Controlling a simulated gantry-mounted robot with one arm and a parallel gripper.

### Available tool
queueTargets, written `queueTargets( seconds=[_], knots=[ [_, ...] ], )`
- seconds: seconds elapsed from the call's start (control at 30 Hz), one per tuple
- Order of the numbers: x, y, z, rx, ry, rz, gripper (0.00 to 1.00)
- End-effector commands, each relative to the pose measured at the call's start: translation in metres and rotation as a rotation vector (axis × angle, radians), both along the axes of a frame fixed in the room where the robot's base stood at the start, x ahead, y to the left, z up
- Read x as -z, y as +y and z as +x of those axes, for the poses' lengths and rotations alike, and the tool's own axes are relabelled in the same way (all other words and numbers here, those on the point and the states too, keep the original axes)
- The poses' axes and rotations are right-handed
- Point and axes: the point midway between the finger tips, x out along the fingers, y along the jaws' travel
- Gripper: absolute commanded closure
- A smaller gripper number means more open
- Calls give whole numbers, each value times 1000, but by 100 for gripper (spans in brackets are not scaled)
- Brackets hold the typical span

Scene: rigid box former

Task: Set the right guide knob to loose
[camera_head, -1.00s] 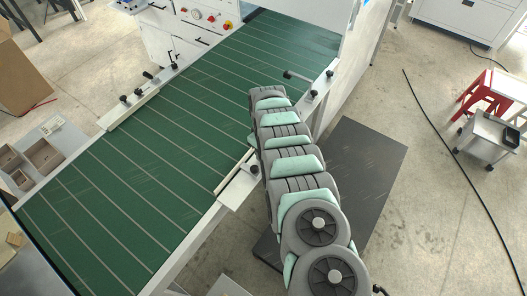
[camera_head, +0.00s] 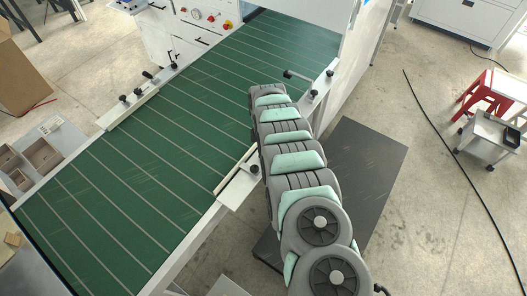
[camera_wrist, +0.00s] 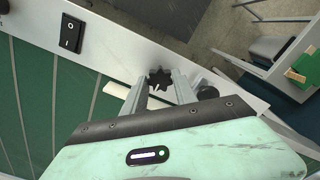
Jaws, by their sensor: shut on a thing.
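The right guide knob, a black star-shaped knob (camera_wrist: 159,76), shows in the wrist view at the ends of my fingers. My gripper (camera_wrist: 161,86) is shut on it, with one grey finger on each side. In the head view my arm hides the gripper and the gripped knob. The light metal right guide (camera_head: 238,187) runs along the right edge of the green conveyor (camera_head: 150,160). Whether the knob is tight or loose cannot be told from its look.
A second black round knob (camera_wrist: 207,92) sits close to the right finger. A black rocker switch (camera_wrist: 72,33) is on the pale rail. Other black knobs stand on the left guide (camera_head: 133,112). A dark mat (camera_head: 365,165) lies on the floor at right.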

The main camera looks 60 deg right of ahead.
Motion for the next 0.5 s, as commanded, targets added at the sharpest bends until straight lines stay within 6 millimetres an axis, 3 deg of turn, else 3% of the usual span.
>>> queueTargets(
  seconds=[0.5],
  knots=[
    [0,0,0,-96,1,-1,100]
  ],
)
